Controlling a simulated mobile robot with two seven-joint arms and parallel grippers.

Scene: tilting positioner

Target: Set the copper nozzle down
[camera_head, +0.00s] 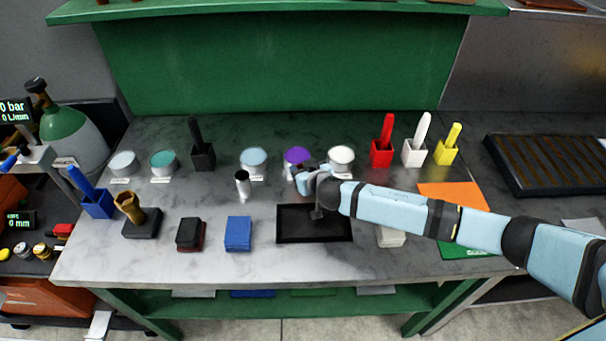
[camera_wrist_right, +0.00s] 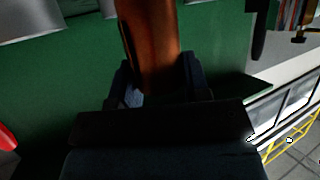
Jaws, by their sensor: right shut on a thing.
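The copper nozzle (camera_wrist_right: 152,45) shows in the right wrist view as an orange-brown cylinder between the two dark fingers of my right gripper (camera_wrist_right: 160,80). The fingers are shut on it; its far end runs out of the top of that view. In the head view my right gripper (camera_head: 312,184) is over the back part of a black tray (camera_head: 284,239), in front of the purple-topped pot. I cannot make out the nozzle clearly there. My left gripper is not in view.
A steel cup (camera_head: 242,184) stands left of the tray. A blue block (camera_head: 238,234), a dark block (camera_head: 190,234) and a brown flared piece on a black base (camera_head: 142,224) stand further left. Several pots and coloured holders line the back. Bare marble (camera_head: 300,262) lies in front.

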